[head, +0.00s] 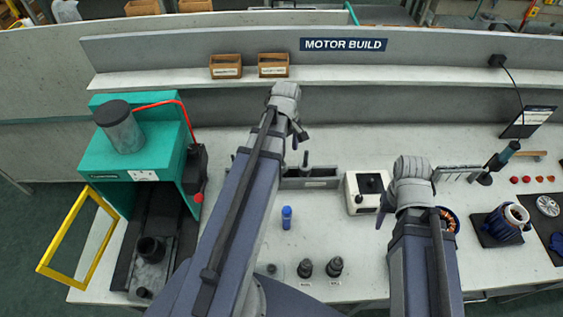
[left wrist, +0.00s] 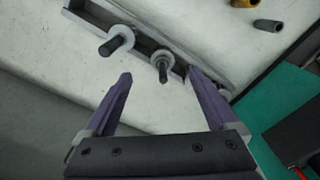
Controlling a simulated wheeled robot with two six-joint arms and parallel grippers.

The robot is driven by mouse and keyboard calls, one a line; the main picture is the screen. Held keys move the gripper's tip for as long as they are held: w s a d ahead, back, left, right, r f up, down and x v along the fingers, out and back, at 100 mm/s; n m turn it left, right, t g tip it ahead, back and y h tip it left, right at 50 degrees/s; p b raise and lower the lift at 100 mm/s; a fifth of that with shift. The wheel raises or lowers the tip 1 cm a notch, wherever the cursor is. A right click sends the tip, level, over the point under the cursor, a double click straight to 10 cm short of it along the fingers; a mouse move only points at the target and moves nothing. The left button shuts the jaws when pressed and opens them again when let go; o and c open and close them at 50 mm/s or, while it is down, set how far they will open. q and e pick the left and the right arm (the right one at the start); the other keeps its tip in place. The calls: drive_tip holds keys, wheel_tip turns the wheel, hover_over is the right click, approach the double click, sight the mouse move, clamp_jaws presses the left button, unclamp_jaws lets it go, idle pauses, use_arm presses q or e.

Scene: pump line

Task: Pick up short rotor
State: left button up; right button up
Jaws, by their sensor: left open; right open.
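A grey rack (left wrist: 143,22) in the left wrist view holds two rotors with pale round bodies and dark shafts. One rotor (left wrist: 122,37) stands to the left, the other (left wrist: 161,62) to the right, nearer the gap between my fingers. I cannot tell which is the short one. My left gripper (left wrist: 160,77) is open and empty just short of the rack. In the head view, the rack (head: 318,183) shows behind my left arm with one shaft (head: 305,159) upright; the left gripper (head: 295,132) is partly hidden. My right gripper (head: 381,212) is open, away from the rack.
A green press (head: 135,155) with an open yellow guard (head: 78,232) stands at left. A white device (head: 366,192) is right of the rack; a blue bottle (head: 287,217) stands in front. A motor housing (head: 505,222) is at right. Two brown bins (head: 226,67) sit on the shelf.

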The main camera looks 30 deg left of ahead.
use_arm(q)
drive_tip(key=shift+w+a+n, duration=0.35)
drive_tip(key=shift+a+n, duration=0.05)
drive_tip(key=shift+a, duration=0.4)
drive_tip(key=shift+s+d+f+b, duration=0.1)
drive_tip(key=shift+s+f+b, duration=0.05)
drive_tip(key=shift+f+b, duration=1.2)
drive_tip(key=shift+f, duration=0.05)
drive_tip(key=shift+r, duration=0.1)
use_arm(e)
drive_tip(key=f, duration=0.2)
drive_tip(key=shift+w+a+f, duration=0.15)
drive_tip(key=shift+w+f, duration=0.1)
drive_tip(key=shift+f, duration=0.05)
use_arm(q)
wheel_tip(320, 180, down, 5)
drive_tip(key=b, duration=0.5)
drive_tip(key=shift+s+d+f, duration=0.1)
drive_tip(key=shift+s+f, duration=0.05)
drive_tip(key=shift+f, duration=0.05)
drive_tip(key=shift+r, duration=0.1)
use_arm(e)
wheel_tip(320, 180, down, 5)
drive_tip(key=shift+f, duration=0.1)
use_arm(q)
clamp_jaws()
